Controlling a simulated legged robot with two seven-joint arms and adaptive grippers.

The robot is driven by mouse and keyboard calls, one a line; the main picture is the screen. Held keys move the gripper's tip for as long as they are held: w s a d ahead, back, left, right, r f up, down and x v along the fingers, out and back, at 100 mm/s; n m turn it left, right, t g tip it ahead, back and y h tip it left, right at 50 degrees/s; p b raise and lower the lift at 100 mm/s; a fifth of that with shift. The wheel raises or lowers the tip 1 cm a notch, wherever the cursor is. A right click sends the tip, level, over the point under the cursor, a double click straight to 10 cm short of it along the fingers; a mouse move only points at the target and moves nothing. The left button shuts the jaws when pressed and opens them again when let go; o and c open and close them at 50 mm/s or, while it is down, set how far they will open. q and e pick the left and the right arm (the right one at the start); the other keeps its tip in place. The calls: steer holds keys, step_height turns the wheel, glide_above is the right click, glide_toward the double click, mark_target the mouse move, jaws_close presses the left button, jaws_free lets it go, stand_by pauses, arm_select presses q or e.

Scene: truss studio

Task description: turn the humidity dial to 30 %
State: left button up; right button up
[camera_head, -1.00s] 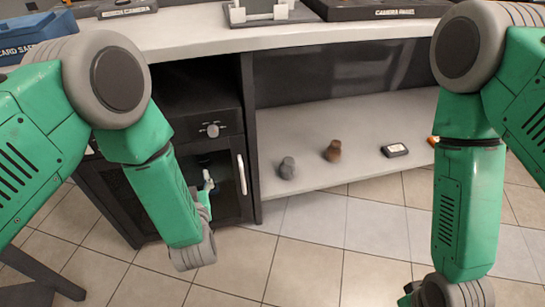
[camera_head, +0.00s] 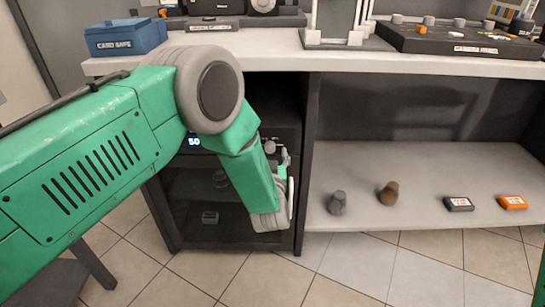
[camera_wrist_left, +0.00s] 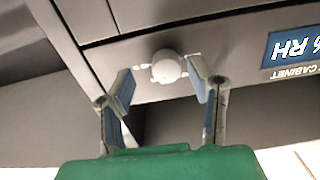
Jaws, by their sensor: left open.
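The humidity dial (camera_head: 269,147) is a small round grey knob on the dark cabinet's front panel. The panel's lit display (camera_head: 193,142) reads 50. In the left wrist view the dial (camera_wrist_left: 167,66) lies between the tips of my open left gripper (camera_wrist_left: 160,72), with a gap on each side. Part of the display (camera_wrist_left: 292,45) shows "% RH" there. In the head view my left gripper (camera_head: 284,154) is at the panel just beside the dial, partly hidden by my forearm. My right gripper is out of view.
The dry cabinet's glass door (camera_head: 215,185) with a pale handle (camera_head: 291,198) is below the panel. The lower shelf (camera_head: 430,165) at right holds a grey cylinder (camera_head: 338,202), a brown one (camera_head: 388,193) and two small boxes. A blue card safe (camera_head: 125,37) stands on the counter above.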

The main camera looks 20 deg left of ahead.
arm_select(q)
steer(key=shift+w+a, duration=0.3)
steer(key=shift+w, duration=0.15)
steer(key=shift+w+a, duration=0.25)
steer(key=shift+a, duration=0.1)
steer(key=shift+d, duration=0.25)
jaws_close()
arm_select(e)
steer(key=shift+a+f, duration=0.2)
